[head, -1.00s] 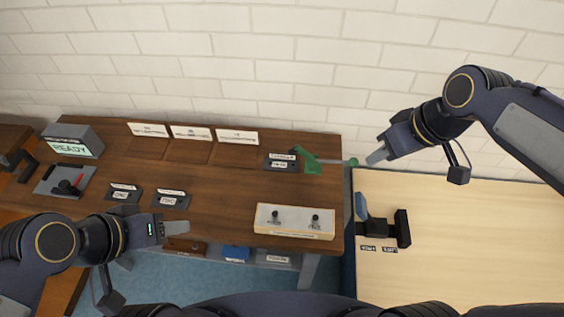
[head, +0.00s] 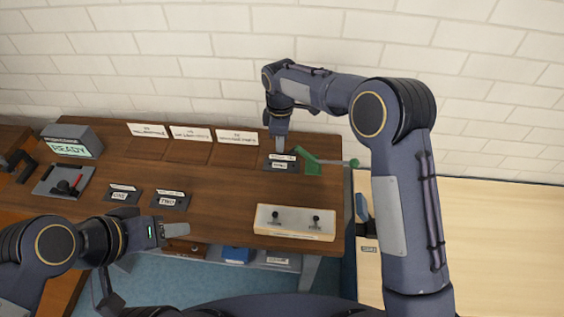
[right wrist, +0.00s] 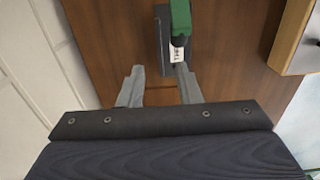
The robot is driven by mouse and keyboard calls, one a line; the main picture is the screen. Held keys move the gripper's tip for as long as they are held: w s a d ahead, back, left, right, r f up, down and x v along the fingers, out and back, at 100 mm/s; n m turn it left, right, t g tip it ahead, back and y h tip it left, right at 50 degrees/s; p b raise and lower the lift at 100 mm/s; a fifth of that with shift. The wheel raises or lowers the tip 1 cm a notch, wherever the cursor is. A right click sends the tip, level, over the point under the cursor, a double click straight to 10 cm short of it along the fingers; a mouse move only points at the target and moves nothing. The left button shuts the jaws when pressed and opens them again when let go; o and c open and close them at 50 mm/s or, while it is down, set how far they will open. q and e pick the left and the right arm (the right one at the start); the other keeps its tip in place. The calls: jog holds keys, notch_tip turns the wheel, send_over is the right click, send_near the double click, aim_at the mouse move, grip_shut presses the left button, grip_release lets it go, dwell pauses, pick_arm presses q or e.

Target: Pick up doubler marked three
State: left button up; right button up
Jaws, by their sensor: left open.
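The doubler marked three (head: 280,166) is a small dark block with a white label. It sits at the back right of the wooden table, beside a green lever piece. In the right wrist view the dark block (right wrist: 164,45) lies just beyond my fingertips, its label partly hidden. My right gripper (head: 280,150) points down above and behind it. In the wrist view that gripper (right wrist: 160,70) has its fingers apart with nothing between them. My left gripper (head: 185,229) is open and empty near the table's front edge.
The green lever (head: 312,165) is close to the doubler. Blocks marked one (head: 122,195) and two (head: 170,201) lie at left. A white box with two knobs (head: 294,223) stands at front right. A READY display (head: 72,142) is at far left.

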aim_at(282, 163)
jog(key=f, duration=0.3)
jog(key=f+p, duration=0.1)
jog(key=f, duration=0.1)
jog(key=shift+d+f, duration=0.25)
jog(key=shift+f, duration=0.1)
grip_shut()
